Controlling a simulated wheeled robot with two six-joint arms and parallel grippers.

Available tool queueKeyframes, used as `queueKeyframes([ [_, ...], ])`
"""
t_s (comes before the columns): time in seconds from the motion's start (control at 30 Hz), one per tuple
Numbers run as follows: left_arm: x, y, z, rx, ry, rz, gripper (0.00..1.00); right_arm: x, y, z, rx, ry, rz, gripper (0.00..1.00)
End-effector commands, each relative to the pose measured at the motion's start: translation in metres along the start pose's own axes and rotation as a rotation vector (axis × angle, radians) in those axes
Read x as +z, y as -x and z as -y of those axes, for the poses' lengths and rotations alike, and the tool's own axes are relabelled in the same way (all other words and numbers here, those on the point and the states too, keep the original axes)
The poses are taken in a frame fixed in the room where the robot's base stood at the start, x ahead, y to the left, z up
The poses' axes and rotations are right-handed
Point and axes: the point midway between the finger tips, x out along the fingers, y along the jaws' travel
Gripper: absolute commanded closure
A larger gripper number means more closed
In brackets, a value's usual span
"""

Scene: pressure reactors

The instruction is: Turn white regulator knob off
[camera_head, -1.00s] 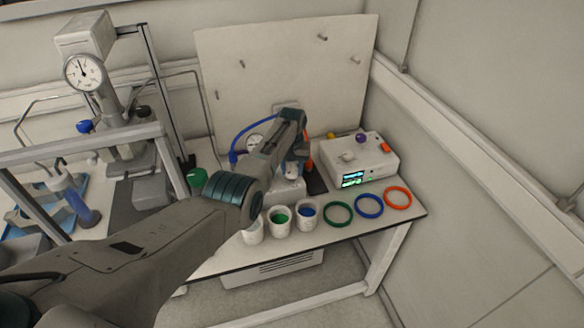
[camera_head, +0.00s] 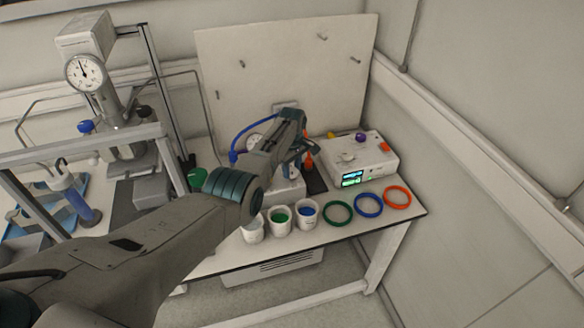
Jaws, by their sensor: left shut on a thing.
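My left gripper (camera_head: 299,152) is at the middle back of the bench, over a white device (camera_head: 288,190) with a round gauge (camera_head: 254,142) and a blue hose (camera_head: 248,127). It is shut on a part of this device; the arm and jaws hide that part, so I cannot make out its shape. No white regulator knob shows clearly at the jaws. A white control box (camera_head: 365,163) with a lit display stands to the right, apart from the gripper, and has a pale knob (camera_head: 346,157) on top. My right gripper is out of view.
White cups (camera_head: 280,222) with coloured contents stand at the front edge. Green (camera_head: 338,213), blue (camera_head: 369,205) and orange (camera_head: 398,197) rings lie to their right. An orange item (camera_head: 309,161) is close to the gripper. A metal reactor frame (camera_head: 90,150) stands at left.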

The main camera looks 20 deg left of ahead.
Motion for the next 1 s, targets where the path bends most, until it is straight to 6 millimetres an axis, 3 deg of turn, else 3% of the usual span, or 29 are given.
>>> queueKeyframes([
  [0.4, -0.0019, 0.0032, -0.0017, 0.006, 0.24, -0.004, 0.83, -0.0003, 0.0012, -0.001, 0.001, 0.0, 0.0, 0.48],
  [1.0, -0.002, 0.0034, -0.0018, 0.007, 0.294, -0.004, 0.83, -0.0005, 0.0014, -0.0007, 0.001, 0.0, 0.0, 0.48],
])
